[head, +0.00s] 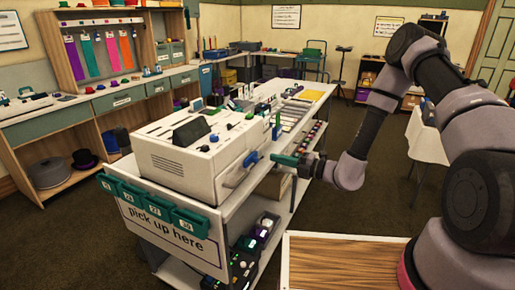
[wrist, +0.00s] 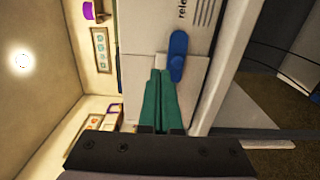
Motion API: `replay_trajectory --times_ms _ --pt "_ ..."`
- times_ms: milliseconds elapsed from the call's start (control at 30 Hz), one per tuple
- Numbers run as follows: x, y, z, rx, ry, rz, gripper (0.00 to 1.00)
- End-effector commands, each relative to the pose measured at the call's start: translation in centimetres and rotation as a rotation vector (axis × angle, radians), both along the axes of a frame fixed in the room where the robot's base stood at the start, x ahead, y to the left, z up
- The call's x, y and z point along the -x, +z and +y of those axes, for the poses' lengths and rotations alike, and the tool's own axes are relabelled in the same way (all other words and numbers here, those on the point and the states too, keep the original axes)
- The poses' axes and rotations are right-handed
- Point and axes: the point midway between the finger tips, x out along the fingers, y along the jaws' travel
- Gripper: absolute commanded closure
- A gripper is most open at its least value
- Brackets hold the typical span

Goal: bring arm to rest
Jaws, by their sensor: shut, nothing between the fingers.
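My arm reaches in from the right in the head view and bends down to the cart. My gripper (head: 276,158) has green fingers and is at the right side of a white machine (head: 190,152) on the cart. In the wrist view my gripper (wrist: 158,75) has its two fingers together, with nothing between them. A blue lever (wrist: 178,55) on the machine's face is just beside the fingertips; I cannot tell whether they touch. In the head view the blue lever (head: 242,169) slants on the machine's side.
The cart (head: 225,215) carries the machine, small items on top and things on lower shelves. Green bins (head: 150,205) hang at its front above a "pick up here" sign. A wooden-topped surface (head: 340,262) is in front. A white-covered table (head: 428,140) is at right. Dark floor lies open behind.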

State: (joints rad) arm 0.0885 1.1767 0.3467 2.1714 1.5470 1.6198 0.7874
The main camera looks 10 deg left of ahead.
Motion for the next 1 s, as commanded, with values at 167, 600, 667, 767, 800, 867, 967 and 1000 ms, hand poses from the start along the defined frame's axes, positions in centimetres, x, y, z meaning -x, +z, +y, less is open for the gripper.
replay_trajectory --times_ms 167,600,667,767,800,867,967,1000 --pt "0.3 0.0 -0.8 0.0 0.0 0.0 1.0" --pt "0.5 2.0 -0.9 0.027 0.049 -0.082 1.0" --pt "0.7 3.8 -0.9 0.055 0.098 -0.161 1.0" --pt "1.8 7.6 -1.2 0.12 0.208 -0.34 1.0" --pt "2.3 9.1 -1.4 0.152 0.256 -0.422 1.0" --pt "3.3 11.2 -1.8 0.2 0.329 -0.545 1.0" --pt "5.0 14.2 -2.7 0.283 0.448 -0.743 1.0" --pt "5.7 15.4 -3.2 0.317 0.495 -0.823 1.0"
